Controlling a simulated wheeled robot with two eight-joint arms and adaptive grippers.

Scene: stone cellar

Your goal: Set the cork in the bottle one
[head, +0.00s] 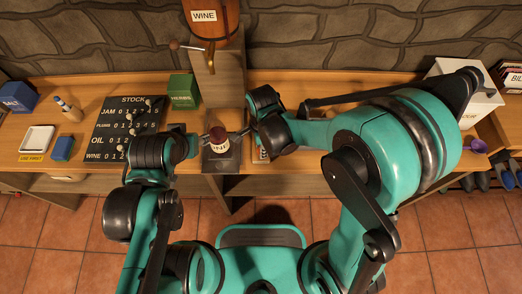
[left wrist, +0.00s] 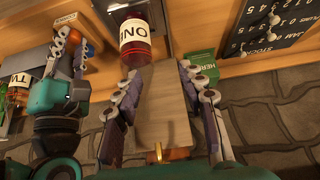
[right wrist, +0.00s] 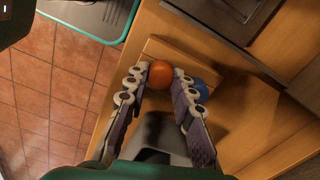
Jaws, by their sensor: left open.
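Bottle one is a dark red bottle with a white label. It stands upright on a dark mat (head: 222,166) in the head view (head: 219,137), and its label reads ONE in the left wrist view (left wrist: 134,32). My left gripper (head: 198,143) is open beside it, with nothing between its fingers in the left wrist view (left wrist: 160,72). My right gripper (head: 248,130) is just right of the bottle. In the right wrist view its fingertips (right wrist: 160,71) flank a round orange thing (right wrist: 160,76); I cannot tell whether they grip it.
A blue round thing (right wrist: 202,91) sits close to the right fingers. A wooden stand with a WINE barrel (head: 211,20) rises behind. A stock board (head: 122,122) and green HERBS box (head: 184,91) are left.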

